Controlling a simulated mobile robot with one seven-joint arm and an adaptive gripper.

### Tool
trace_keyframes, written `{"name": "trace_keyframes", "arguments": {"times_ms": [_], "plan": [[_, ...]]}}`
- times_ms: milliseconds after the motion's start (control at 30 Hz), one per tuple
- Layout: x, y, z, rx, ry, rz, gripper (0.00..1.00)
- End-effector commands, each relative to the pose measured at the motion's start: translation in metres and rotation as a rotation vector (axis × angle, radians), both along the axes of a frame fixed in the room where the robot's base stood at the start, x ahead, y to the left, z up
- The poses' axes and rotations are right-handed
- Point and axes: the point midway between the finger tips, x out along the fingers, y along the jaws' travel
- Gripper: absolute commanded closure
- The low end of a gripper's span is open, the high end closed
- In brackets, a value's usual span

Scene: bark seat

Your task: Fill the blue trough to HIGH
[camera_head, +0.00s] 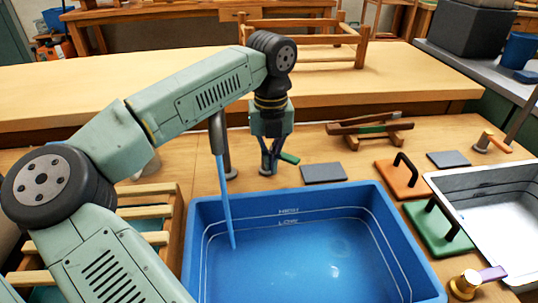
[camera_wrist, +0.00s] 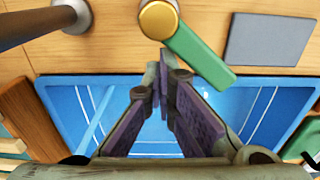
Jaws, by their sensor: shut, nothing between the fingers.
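The blue trough (camera_head: 412,262) stands at the front centre, with HIGH and LOW lines on its inner back wall. A thin blue stream (camera_head: 224,200) falls from a dark spout (camera_head: 218,135) into it. The water appears near or below the LOW line; its exact level is hard to tell. A tap with a green lever (camera_head: 289,158) stands behind the trough. The wrist view shows the green lever (camera_wrist: 203,58) and its brass cap. My gripper (camera_head: 268,168) points down beside the lever. Its fingers (camera_wrist: 163,72) are shut and empty, close to the lever; contact is unclear.
A white basin (camera_head: 440,182) stands at the right, beside orange (camera_head: 402,178) and green (camera_head: 437,228) handled boards. Other taps have orange (camera_head: 499,144) and purple (camera_head: 492,273) levers. A grey slab (camera_head: 324,173) lies behind the trough. A wooden rack (camera_head: 150,212) stands left.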

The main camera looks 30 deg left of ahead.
Motion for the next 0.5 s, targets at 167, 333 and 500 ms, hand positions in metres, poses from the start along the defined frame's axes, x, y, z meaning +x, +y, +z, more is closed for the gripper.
{"name": "trace_keyframes", "arguments": {"times_ms": [167, 333, 500], "plan": [[0.000, 0.001, 0.006, 0.001, -0.001, 0.001, 1.00], [0.000, 0.001, 0.026, 0.000, -0.001, 0.001, 1.00], [-0.001, 0.001, 0.041, 0.000, 0.000, 0.001, 1.00]]}}
